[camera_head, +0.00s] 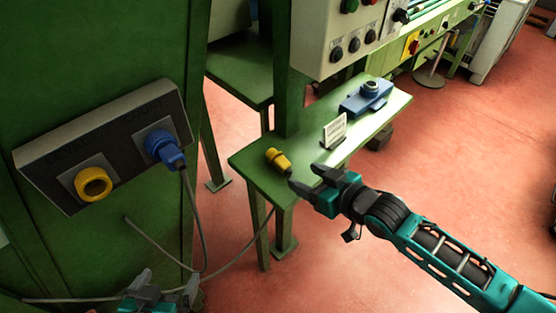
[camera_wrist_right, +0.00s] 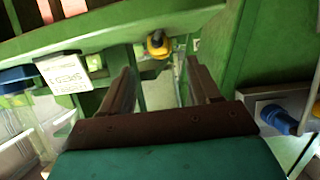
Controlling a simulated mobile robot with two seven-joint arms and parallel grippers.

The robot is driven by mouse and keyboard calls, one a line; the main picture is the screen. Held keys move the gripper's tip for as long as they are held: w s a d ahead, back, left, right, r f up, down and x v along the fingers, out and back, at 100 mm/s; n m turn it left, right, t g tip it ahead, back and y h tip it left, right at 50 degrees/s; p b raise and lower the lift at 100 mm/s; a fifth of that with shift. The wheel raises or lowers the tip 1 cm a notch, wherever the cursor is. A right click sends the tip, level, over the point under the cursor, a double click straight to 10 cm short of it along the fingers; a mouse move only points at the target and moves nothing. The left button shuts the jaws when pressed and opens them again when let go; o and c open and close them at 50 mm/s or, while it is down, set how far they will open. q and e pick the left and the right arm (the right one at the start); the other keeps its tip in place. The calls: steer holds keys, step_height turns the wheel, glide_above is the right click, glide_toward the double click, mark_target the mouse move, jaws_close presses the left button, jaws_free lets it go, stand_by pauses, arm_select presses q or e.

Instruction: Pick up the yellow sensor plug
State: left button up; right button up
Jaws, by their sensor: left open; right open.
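The yellow sensor plug (camera_head: 278,159) lies on the front-left part of a green bench (camera_head: 262,185) in the head view. In the right wrist view, the yellow plug (camera_wrist_right: 158,44) sits beyond the fingertips, roughly centred between them. My right gripper (camera_head: 306,178) is open and empty, just to the right of the plug and apart from it; it also shows in the right wrist view (camera_wrist_right: 160,70). My left gripper (camera_head: 166,284) is open at the bottom edge of the head view, far from the plug and partly cut off.
A grey panel (camera_head: 58,160) at left carries a yellow socket (camera_head: 93,184) and a blue plug (camera_head: 163,148) with a grey cable. A white card (camera_head: 334,131) and a blue device (camera_head: 366,97) stand on the bench. A green post (camera_head: 292,90) rises behind the yellow plug.

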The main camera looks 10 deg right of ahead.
mark_target(288, 167)
steer(key=b+x, duration=0.1)
steer(key=x, duration=0.7)
steer(key=shift+w+f, duration=0.1)
steer(key=shift+w, duration=0.1)
steer(key=shift+d, duration=0.1)
steer(key=c, duration=0.3)
jaws_close()
step_height(288, 167, up, 10)
steer(key=shift+r+p, duration=0.1)
steer(key=shift+p, duration=0.75)
steer(key=s+d+r+m+t+h, duration=0.1)
steer(key=s+d+r+m+h, duration=0.4)
steer(key=s, duration=0.5)
steer(key=shift+d+r+m+t+h, duration=0.4)
steer(key=shift+d+r+h, duration=0.65)
steer(key=shift+d, duration=0.5)
